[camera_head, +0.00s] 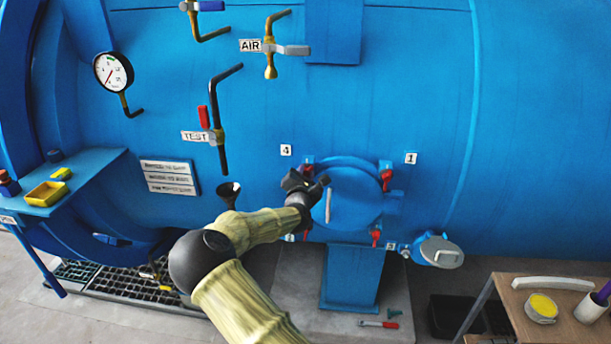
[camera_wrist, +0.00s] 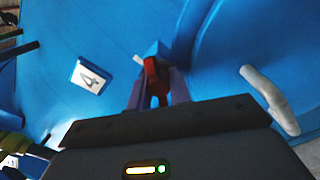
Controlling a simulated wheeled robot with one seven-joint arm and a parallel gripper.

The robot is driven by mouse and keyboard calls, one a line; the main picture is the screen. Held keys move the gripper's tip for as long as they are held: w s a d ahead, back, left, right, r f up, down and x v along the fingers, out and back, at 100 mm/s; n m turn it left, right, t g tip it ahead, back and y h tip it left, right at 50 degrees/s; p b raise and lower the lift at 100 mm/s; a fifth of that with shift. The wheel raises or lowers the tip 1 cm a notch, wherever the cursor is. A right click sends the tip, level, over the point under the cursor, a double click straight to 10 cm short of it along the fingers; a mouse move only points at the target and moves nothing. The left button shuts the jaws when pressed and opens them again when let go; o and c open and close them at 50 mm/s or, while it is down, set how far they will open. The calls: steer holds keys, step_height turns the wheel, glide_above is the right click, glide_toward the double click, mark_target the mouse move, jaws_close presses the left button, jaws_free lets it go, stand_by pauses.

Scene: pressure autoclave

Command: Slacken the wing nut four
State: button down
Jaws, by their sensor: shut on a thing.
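The wing nut four is red and sits at the upper left of the round blue hatch door (camera_head: 350,200), near the label 4 (camera_head: 286,150). In the wrist view the red wing nut (camera_wrist: 153,80) stands between my fingers, with the label 4 (camera_wrist: 90,77) to its left. My gripper (camera_head: 312,182) is at the door's upper left edge, shut on this wing nut. In the head view a bit of red (camera_head: 308,169) shows just past the gripper; the rest is hidden.
Other red wing nuts sit at the upper right (camera_head: 387,177) and lower right (camera_head: 376,236) of the door. A pale door handle (camera_wrist: 268,97) is right of my gripper. A black funnel (camera_head: 229,192) is left of it. A small table (camera_head: 508,290) stands at lower right.

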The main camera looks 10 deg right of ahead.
steer(key=shift+f+n, duration=0.1)
steer(key=shift+n, duration=0.5)
steer(key=c, duration=1.3)
jaws_free()
steer(key=shift+s+a, duration=0.1)
steer(key=b+v, duration=0.4)
steer(key=v, duration=1.3)
